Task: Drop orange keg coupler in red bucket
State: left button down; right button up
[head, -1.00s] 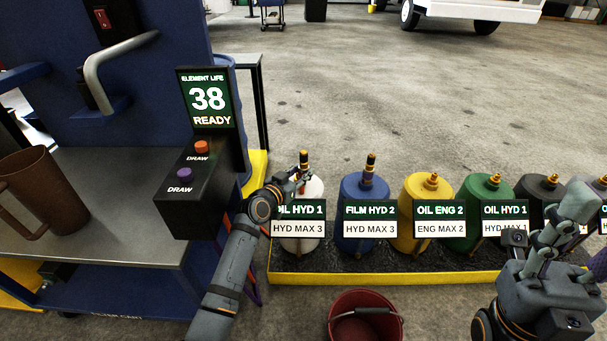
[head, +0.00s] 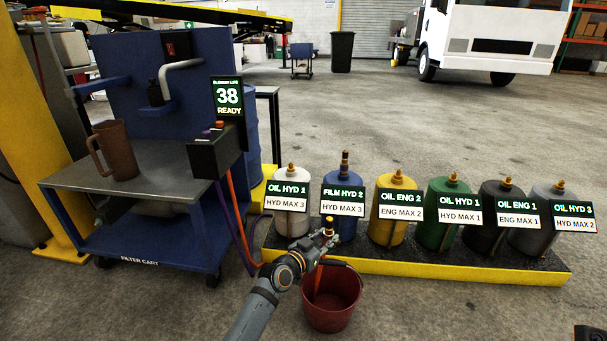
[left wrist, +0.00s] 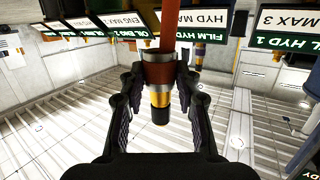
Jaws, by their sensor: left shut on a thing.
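The orange keg coupler (head: 328,226), with dark and yellow bands, is held in my left gripper (head: 322,240). In the head view, an orange hose length (head: 318,283) hangs below the gripper in front of or inside the red bucket (head: 336,312); I cannot tell which. The bucket stands on the floor, and the gripper is above its upper left side.
Several labelled kegs stand in a yellow-edged tray (head: 440,266) behind the bucket. The white keg (head: 291,222) shows a bare brass fitting; the blue keg (head: 347,227) carries a taller dark coupler. The blue filter cart (head: 150,238) stands left with a brown jug (head: 118,150).

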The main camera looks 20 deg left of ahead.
pick_arm(q)
jog(key=shift+s+d+f, duration=0.1)
jog(key=shift+s+d, duration=0.1)
jog(key=shift+a+f+b, duration=0.1)
jog(key=shift+f+b, duration=0.25)
jog(key=shift+f, duration=0.1)
notch_tip(320, 180, down, 5)
jog(key=b, duration=0.4)
jog(key=shift+f, duration=0.15)
jog(key=c, duration=0.9)
grip_release()
jog(key=shift+o, duration=0.2)
